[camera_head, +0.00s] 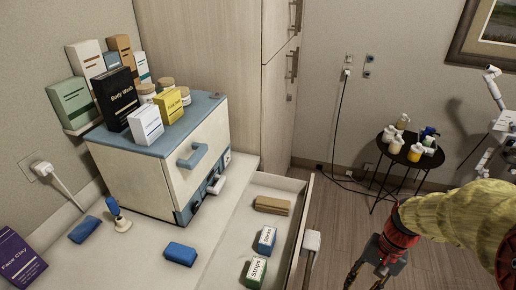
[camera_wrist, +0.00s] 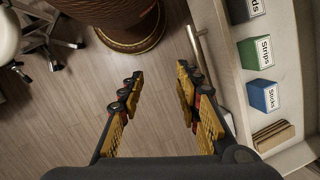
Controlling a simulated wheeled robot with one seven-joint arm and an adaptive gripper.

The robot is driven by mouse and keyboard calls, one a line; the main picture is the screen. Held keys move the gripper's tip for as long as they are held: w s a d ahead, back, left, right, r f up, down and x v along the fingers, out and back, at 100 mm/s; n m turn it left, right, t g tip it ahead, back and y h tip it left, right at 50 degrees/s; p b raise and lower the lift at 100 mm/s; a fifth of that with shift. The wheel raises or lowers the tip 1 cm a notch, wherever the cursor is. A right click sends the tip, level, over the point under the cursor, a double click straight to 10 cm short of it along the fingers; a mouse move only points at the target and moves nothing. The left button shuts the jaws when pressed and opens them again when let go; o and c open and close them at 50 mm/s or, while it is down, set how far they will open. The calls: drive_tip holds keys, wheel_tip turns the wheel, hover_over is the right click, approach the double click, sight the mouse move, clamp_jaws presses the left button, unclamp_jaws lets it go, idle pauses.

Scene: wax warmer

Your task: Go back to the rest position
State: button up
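My gripper (camera_wrist: 155,98) is open and empty in the wrist view, with its two yellow-padded fingers spread apart over the wooden floor. In the head view my arm reaches in from the right, and my gripper (camera_head: 367,270) hangs low near the bottom edge, partly cut off. It is to the right of the open drawer (camera_head: 296,237) and apart from it. The drawer holds a green Strips box (camera_head: 256,272), a blue box (camera_head: 266,240) and brown flat sticks (camera_head: 271,205). The wax warmer (camera_head: 160,165) stands on the counter at left.
A black side table (camera_head: 408,158) with bottles stands by the back wall. A tall wooden cabinet (camera_head: 215,60) is behind the counter. The wrist view shows a brown round base (camera_wrist: 130,30) and a wheeled stool (camera_wrist: 42,45). Bare floor (camera_head: 335,215) lies between drawer and side table.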

drive_tip(key=s+a+r+n+t+h, duration=0.1)
drive_tip(key=a+r+n+t, duration=0.2)
drive_tip(key=r, duration=0.6)
drive_tip(key=s+a+r+n+t+h, duration=0.1)
drive_tip(key=s+a+r+n+t, duration=0.1)
drive_tip(key=a+r+n+t, duration=0.2)
drive_tip(key=a+r, duration=0.3)
drive_tip(key=r, duration=0.3)
drive_tip(key=shift+s+a+n+h, duration=0.2)
drive_tip(key=shift+s+n+h, duration=0.1)
